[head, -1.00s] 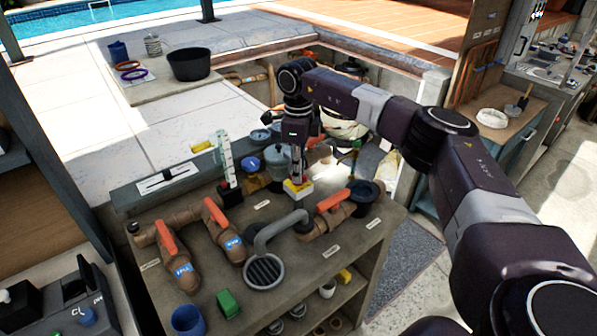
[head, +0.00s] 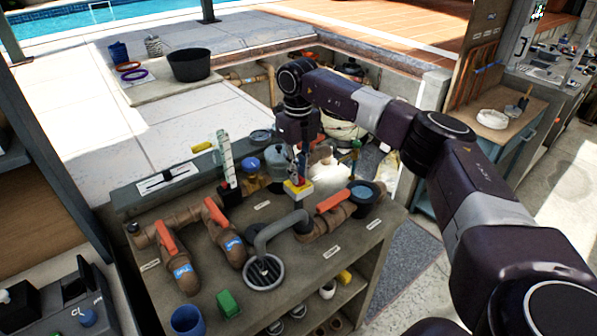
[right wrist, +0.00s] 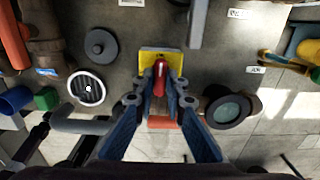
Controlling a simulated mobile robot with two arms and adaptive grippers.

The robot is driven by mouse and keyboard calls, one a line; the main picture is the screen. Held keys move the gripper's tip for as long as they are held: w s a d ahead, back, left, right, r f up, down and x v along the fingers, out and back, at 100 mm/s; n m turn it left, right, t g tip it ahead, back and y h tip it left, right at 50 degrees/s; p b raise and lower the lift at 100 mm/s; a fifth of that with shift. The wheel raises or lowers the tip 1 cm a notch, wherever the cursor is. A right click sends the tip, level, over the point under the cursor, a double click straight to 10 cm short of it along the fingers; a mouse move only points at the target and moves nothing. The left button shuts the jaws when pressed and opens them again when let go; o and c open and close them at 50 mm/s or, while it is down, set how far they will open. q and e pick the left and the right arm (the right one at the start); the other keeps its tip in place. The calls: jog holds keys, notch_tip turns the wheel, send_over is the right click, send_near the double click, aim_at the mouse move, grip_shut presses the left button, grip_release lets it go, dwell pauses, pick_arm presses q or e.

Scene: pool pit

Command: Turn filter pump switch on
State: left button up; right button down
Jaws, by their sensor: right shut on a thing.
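The filter pump switch is a yellow box (head: 298,190) with a red lever (right wrist: 160,74), on the bench among the pipes. In the right wrist view the yellow box (right wrist: 160,55) is straight ahead. My right gripper (right wrist: 161,84) is shut on the red lever, one finger at each side of it. In the head view the right gripper (head: 301,172) comes down from above onto the switch, and its fingertips are small and partly hidden there. My left gripper is not in view.
Brown pipes with orange handles (head: 165,237) stand at the left. A blue cup (head: 187,320) and a green block (head: 228,304) are at the front.

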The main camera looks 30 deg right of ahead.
jog(key=shift+w+r, duration=0.15)
jog(key=shift+r, duration=0.1)
jog(key=c, duration=2.2)
grip_release()
jog(key=shift+c, duration=0.2)
jog(key=shift+o, duration=1.4)
jog(key=shift+f, duration=0.15)
notch_tip(320, 180, up, 12)
